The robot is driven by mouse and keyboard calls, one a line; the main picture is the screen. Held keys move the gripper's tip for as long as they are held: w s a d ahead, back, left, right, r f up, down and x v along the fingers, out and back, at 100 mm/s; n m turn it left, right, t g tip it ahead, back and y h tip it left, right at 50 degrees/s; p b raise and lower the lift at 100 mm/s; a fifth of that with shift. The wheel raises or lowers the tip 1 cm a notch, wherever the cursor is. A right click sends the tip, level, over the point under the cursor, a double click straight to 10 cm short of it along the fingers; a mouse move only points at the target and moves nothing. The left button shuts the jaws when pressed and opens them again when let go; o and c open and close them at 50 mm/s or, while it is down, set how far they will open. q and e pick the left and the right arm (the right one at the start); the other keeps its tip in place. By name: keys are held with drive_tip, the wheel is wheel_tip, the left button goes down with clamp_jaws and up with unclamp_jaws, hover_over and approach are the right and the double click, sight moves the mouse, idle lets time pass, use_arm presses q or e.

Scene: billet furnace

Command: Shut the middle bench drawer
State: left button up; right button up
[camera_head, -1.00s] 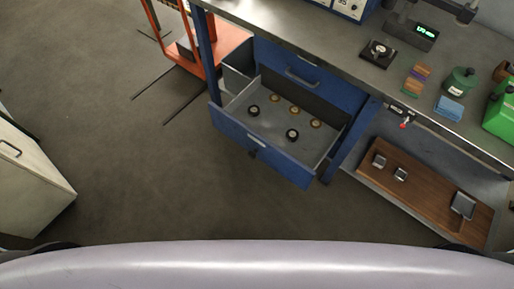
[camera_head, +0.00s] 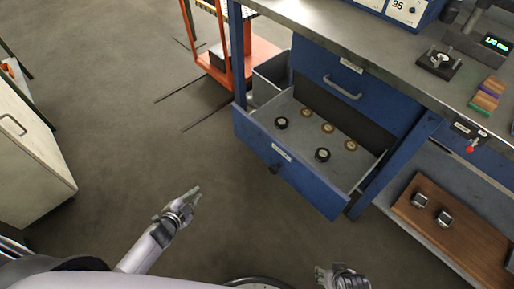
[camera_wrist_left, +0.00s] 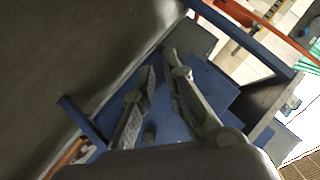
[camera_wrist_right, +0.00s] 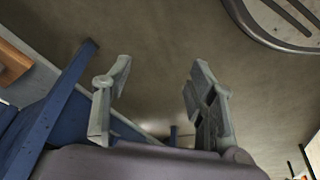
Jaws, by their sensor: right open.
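My right gripper (camera_head: 338,270) is open and empty at the bottom edge, nearer to me than the drawer front.
The bench top (camera_head: 400,60) carries instruments and coloured blocks. A lower shelf at right holds a wooden tray (camera_head: 460,235) with metal blocks. A grey bin (camera_head: 270,78) and an orange trolley (camera_head: 228,72) stand behind the drawer. A pale cabinet (camera_head: 30,160) is at left. Floor before the drawer is clear.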

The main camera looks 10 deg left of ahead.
use_arm(q)
drive_tip(key=w+d+r+m+t+h+b, duration=0.1)
drive_tip(key=w+m+b, duration=0.1)
drive_tip(key=w+d+r+m+t+h+b, duration=0.1)
drive_tip(key=w+r+m+b, duration=0.1)
drive_tip(key=w+b, duration=0.1)
drive_tip(key=w+d+r+m+t+h+b, duration=0.1)
drive_tip(key=w+r+m+b, duration=0.1)
drive_tip(key=w+b, duration=0.1)
drive_tip(key=shift+w+r+h, duration=0.25)
drive_tip(key=shift+h, duration=0.05)
clamp_jaws()
drive_tip(key=m+h+b, duration=0.6)
drive_tip(key=m+b, duration=0.2)
drive_tip(key=m, duration=0.1)
approach(260, 130)
drive_tip(key=x, duration=0.3)
drive_tip(key=b+x, duration=0.1)
drive_tip(key=x, duration=0.2)
drive_tip(key=shift+r, duration=0.25)
drive_tip(key=shift+w+d, duration=0.45)
use_arm(e)
drive_tip(key=w+a+r+t+y, duration=0.1)
drive_tip(key=w+r+t, duration=0.5)
drive_tip(key=w+r, duration=0.4)
drive_tip(key=shift+w+a+r, duration=0.15)
drive_tip(key=shift+a+r, duration=0.2)
drive_tip(key=shift+r, duration=0.95)
use_arm(q)
drive_tip(key=shift+w, duration=0.1)
